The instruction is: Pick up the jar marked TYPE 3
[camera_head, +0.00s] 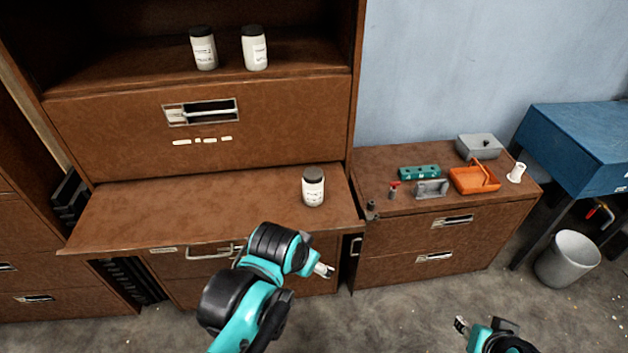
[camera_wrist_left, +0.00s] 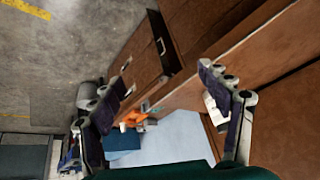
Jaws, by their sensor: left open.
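Three white jars with dark lids and printed labels show in the head view. Two stand upright on the upper shelf, a left jar (camera_head: 203,50) and a right jar (camera_head: 254,49). A third jar (camera_head: 313,188) stands upright on the lower ledge. The label print is too small to read, so I cannot tell which is TYPE 3. My left gripper (camera_head: 325,271) is below and in front of the ledge, apart from the third jar. In the left wrist view, its fingers (camera_wrist_left: 165,80) are spread and empty. My right gripper (camera_head: 462,325) is low at right, its jaws unclear.
The brown cabinet's ledge (camera_head: 180,210) is mostly clear. A lower cabinet (camera_head: 440,210) at right carries an orange basket (camera_head: 474,179), a grey bin (camera_head: 479,147), a green block (camera_head: 419,172) and small parts. A blue bench (camera_head: 580,140) and a bucket (camera_head: 567,258) stand farther right.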

